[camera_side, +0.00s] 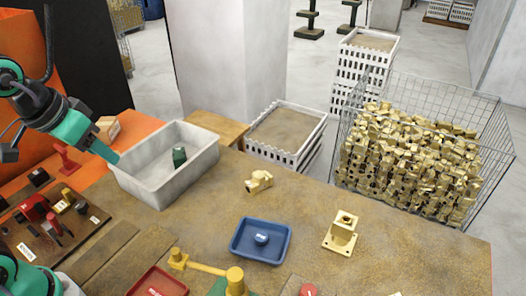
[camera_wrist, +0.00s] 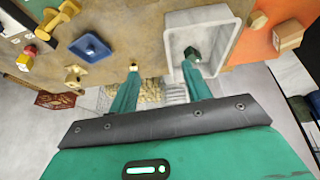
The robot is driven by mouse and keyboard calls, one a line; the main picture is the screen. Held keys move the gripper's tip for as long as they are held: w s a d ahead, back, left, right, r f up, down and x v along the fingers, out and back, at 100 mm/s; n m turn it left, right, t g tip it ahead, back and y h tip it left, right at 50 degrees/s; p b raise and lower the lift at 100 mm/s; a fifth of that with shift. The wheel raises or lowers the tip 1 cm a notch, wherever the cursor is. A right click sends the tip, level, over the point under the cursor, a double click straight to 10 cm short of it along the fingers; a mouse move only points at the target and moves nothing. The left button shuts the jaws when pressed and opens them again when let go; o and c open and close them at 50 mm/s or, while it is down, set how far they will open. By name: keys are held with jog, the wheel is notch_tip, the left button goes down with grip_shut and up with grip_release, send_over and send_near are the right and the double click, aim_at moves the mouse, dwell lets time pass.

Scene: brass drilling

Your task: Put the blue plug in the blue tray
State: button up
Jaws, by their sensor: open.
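The blue tray (camera_side: 240,247) lies on the brown worktop in the side view, with the small round blue plug (camera_side: 261,239) on its floor. The tray also shows at upper left in the wrist view (camera_wrist: 79,46). My gripper (camera_wrist: 160,68) is open with nothing between its two green fingers. In the side view my gripper (camera_side: 108,154) is at the left, by the near left rim of the grey bin, well apart from the blue tray and plug.
A dark green piece (camera_side: 179,156) stands inside the grey bin (camera_side: 165,190). A brass fitting (camera_side: 259,182) and a brass flanged block (camera_side: 341,234) lie on the worktop. A red tray (camera_side: 158,284) is at the front. A wire basket of brass parts (camera_side: 410,160) stands at right.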

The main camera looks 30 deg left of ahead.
jog(key=shift+s+a+f+t, duration=0.2)
jog(key=shift+s+a, duration=0.2)
jog(key=shift+s, duration=0.2)
jog(key=shift+s+a+f+t, duration=0.15)
jog(key=shift+s+a, duration=0.25)
jog(key=shift+s, duration=0.2)
dwell(0.5)
